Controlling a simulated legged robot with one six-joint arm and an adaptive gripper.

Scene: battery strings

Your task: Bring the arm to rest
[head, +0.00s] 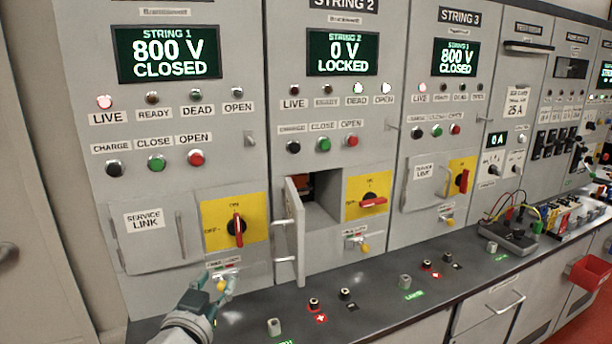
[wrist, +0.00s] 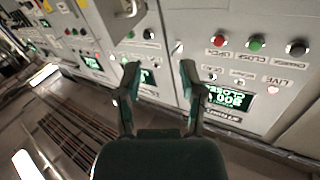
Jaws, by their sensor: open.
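My gripper (head: 219,283) shows at the lower left in the head view, in front of the first cabinet's lower edge, with a small yellow-tipped lock fitting behind its fingers. In the wrist view my gripper (wrist: 158,75) has its two fingers spread with nothing between them. That view is turned over, and cabinet faces with buttons and screens lie beyond the fingers. I cannot tell whether the fingers touch anything.
The String 2 door (head: 296,232) stands open and sticks out to the right of my gripper. A dark counter (head: 375,290) with several posts runs below the cabinets. The String 2 screen (head: 342,52) reads 0 V LOCKED.

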